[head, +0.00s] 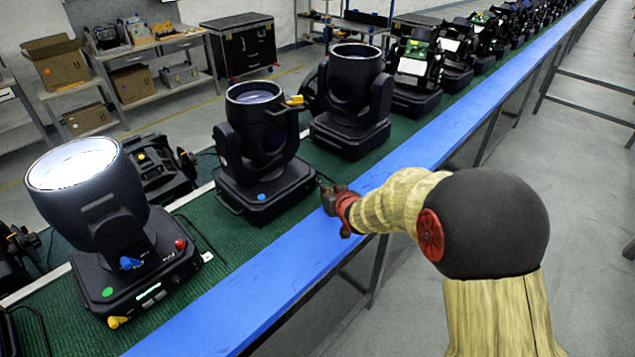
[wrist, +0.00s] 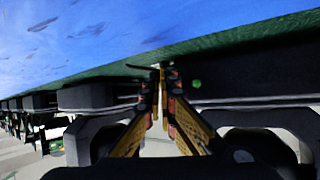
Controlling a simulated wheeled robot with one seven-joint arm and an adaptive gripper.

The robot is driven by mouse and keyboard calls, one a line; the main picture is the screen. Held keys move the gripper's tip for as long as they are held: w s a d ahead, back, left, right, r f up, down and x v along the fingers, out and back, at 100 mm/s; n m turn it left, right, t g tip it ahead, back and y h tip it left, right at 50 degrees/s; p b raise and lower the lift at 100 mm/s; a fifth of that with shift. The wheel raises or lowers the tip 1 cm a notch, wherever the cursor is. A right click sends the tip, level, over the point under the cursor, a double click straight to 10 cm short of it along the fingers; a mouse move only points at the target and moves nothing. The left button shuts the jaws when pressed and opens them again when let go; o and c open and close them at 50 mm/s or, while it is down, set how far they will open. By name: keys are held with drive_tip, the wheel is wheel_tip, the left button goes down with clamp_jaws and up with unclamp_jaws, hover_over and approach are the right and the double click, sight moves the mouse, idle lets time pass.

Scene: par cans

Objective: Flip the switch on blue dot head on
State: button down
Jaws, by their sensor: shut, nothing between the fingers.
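The moving head with the blue dot (head: 258,150) stands upright on the green belt in the middle of the head view. Its blue dot (head: 261,197) is on the front of its black base. I cannot make out its switch; the base's right side is mostly turned away in the head view. My gripper (head: 330,197) is shut and empty, just right of that base and near the blue rail. In the wrist view my gripper (wrist: 162,75) shows shut fingers pointing at the gap between dark bases, with a small green spot (wrist: 196,83) just right of the tips.
A head with a green dot (head: 95,240) and a bright lens stands at left. Another head (head: 352,100) stands behind to the right. The blue rail (head: 290,255) runs along the belt's near edge. Shelves with cardboard boxes (head: 62,65) stand at the back.

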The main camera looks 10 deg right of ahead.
drive_tip(key=shift+w+a, duration=0.1)
drive_tip(key=shift+w, duration=0.05)
drive_tip(key=shift+w+a, duration=0.1)
drive_tip(key=shift+w, duration=0.1)
drive_tip(key=shift+w+a+r, duration=0.15)
drive_tip(key=shift+w+a, duration=0.05)
drive_tip(key=shift+w, duration=0.05)
idle(0.9)
drive_tip(key=shift+s, duration=0.1)
drive_tip(key=shift+s+d, duration=0.4)
drive_tip(key=shift+s, duration=0.1)
drive_tip(key=shift+f, duration=0.2)
drive_tip(key=shift+s+d+f+p, duration=0.2)
drive_tip(key=shift+s+d+p, duration=0.1)
drive_tip(key=shift+s+d, duration=0.6)
drive_tip(key=shift+s+d+f+p, duration=0.2)
drive_tip(key=shift+s+d, duration=0.4)
drive_tip(key=shift+s, duration=0.55)
drive_tip(key=shift+r, duration=0.15)
